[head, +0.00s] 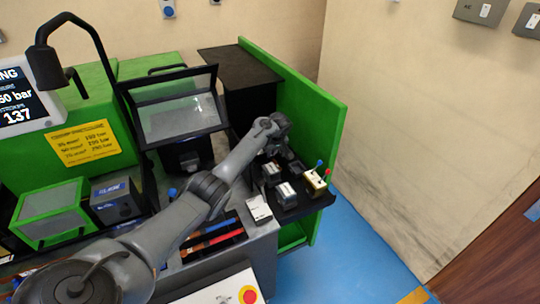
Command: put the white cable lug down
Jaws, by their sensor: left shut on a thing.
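My left arm reaches from the bottom left across the bench to the black shelf at the right. My left gripper (292,160) points down over the back of that shelf, behind the small blocks. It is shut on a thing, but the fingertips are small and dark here. I cannot make out the white cable lug itself between them. Whether the held thing touches the shelf cannot be told. My right gripper is not in view.
Small black-and-white blocks (286,193) and a pale box with blue and red knobs (316,180) stand on the black shelf (299,209). A white box (259,210) lies to their left. A green panel (320,130) rises behind. A screen on a frame (180,118) stands left.

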